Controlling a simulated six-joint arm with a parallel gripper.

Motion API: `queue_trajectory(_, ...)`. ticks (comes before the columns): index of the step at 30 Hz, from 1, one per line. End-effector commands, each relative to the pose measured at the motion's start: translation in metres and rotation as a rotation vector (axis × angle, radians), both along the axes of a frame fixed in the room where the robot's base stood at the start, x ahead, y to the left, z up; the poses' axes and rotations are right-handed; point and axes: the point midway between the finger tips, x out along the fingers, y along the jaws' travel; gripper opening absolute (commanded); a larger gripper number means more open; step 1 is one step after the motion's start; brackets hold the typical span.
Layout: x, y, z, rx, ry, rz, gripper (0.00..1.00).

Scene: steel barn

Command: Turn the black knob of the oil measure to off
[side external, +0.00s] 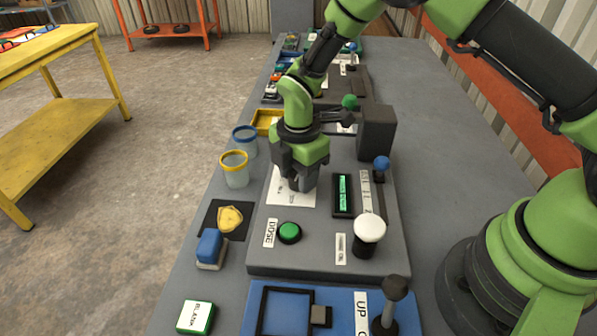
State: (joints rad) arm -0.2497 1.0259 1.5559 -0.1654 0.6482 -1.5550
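The oil measure seems to be the grey panel (300,262) in the middle of the table, with a green DOSE button (289,233) and a lit green display (343,194). A white label plate (281,198) with small print lies on its left part. My gripper (297,184) points down over this plate, its fingertips at or just above it. The black knob cannot be made out; the fingers and gripper body cover the middle of the plate. I cannot tell whether the fingers are shut on it or which way it points.
A white-topped knob (370,229), a blue-balled lever (381,164) and a dark box (376,132) stand right of my gripper. Two jars, yellow-rimmed (234,168) and blue-rimmed (244,141), stand left. A blue panel (258,311) with a grey-balled lever (395,290) is in front.

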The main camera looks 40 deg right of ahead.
Motion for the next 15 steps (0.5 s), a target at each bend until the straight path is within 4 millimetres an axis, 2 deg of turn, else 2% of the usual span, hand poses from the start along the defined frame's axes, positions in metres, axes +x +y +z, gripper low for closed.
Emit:
queue_trajectory(8,0.0000,0.0000,0.0003,0.000,0.000,-0.025,0.18)
queue_trajectory(15,0.0001,-0.0002,0.0004,-0.001,0.001,-0.139,0.18)
